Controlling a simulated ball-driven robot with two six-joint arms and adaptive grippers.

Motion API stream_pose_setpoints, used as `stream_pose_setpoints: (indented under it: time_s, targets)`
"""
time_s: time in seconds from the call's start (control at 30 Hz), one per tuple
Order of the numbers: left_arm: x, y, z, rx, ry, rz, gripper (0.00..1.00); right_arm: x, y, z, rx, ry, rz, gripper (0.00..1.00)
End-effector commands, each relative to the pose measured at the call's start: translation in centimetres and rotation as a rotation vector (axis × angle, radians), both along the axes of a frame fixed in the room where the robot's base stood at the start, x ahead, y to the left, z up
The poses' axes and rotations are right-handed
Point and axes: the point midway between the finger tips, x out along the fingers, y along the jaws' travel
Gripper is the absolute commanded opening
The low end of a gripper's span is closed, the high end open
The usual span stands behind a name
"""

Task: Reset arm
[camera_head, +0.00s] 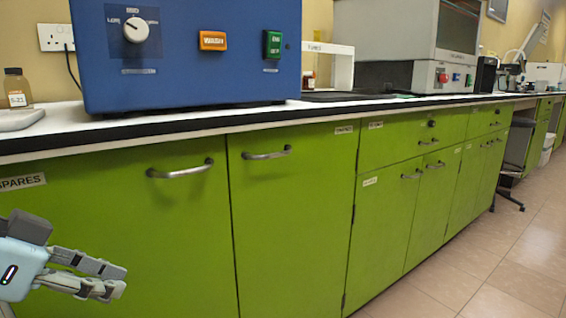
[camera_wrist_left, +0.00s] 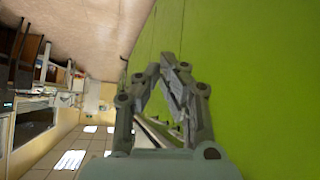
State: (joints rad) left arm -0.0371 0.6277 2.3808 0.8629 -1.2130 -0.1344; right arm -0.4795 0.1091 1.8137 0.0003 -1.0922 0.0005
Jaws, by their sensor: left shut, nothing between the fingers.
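My left gripper (camera_head: 118,280) is at the lower left of the head view, in front of the green cupboard doors and below the bench top. Its fingers are shut with nothing between them. In the left wrist view the left gripper (camera_wrist_left: 172,62) has its fingertips together, with the green cupboard front beside it on the right. My right gripper is in neither view.
A blue machine (camera_head: 190,50) and a small brown bottle (camera_head: 17,88) stand on the bench top (camera_head: 200,118). Metal handles (camera_head: 180,171) stick out from the green cupboards (camera_head: 290,220). A stool (camera_head: 512,165) stands farther right. The tiled floor (camera_head: 500,260) at the right is clear.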

Motion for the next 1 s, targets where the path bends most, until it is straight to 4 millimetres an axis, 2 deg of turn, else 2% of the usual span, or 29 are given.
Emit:
stream_pose_setpoints:
  time_s: [0.03,0.1,0.2,0.4,0.53,0.77,1.0]
  targets:
    - [-2.5,0.0,-3.2,0.028,0.076,0.063,0.0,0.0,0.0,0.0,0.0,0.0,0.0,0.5]
    - [-5.7,0.8,-6.7,0.091,0.167,0.153,0.0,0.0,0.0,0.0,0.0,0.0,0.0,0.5]
    - [-10.1,1.9,-10.1,0.172,0.285,0.266,0.0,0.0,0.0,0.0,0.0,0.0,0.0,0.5]
    - [-18.1,3.9,-13.7,0.308,0.483,0.451,0.0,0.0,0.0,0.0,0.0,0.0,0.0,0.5]
    - [-23.0,4.9,-14.7,0.392,0.599,0.554,0.0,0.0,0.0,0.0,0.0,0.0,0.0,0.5]
    - [-23.0,5.9,-22.8,0.408,0.626,0.558,0.0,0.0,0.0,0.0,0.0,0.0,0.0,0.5]
    - [-24.8,6.8,-31.0,0.416,0.658,0.561,0.0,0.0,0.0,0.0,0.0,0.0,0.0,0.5]
